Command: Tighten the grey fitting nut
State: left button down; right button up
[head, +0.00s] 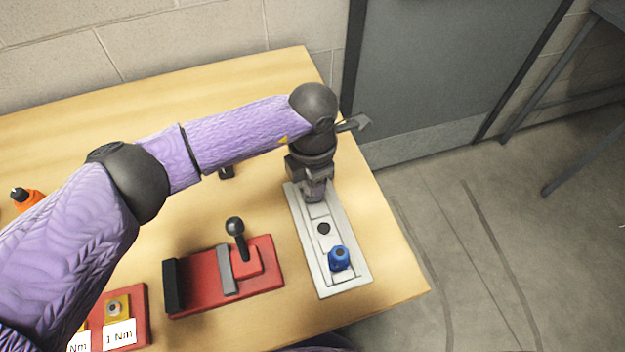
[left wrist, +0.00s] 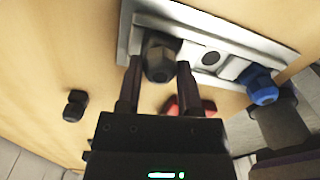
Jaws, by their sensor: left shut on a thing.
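The grey fitting nut (left wrist: 160,58) is dark grey and sits at one end of a light metal plate (left wrist: 125,40). My left gripper (left wrist: 157,80) has a finger on each side of the nut and is shut on it. In the head view my left gripper (head: 316,196) points down at the far end of the plate (head: 346,289), and its wrist hides the nut there. A blue fitting nut (head: 339,258) stands at the near end of the plate, and it also shows in the left wrist view (left wrist: 262,88). My right gripper is not in view.
A dark round hole (head: 323,228) lies between the nuts. Left of the plate is a red fixture (head: 190,292) with an upright black-knobbed lever (head: 237,235). A small black fitting (head: 226,172) stands behind. A "1 Nm" label (head: 119,334) is at front left. The table's right edge is close.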

pick_arm(q)
jog(key=shift+c, duration=1.2)
grip_release()
notch_tip(320, 180, up, 10)
jog(key=p, duration=0.2)
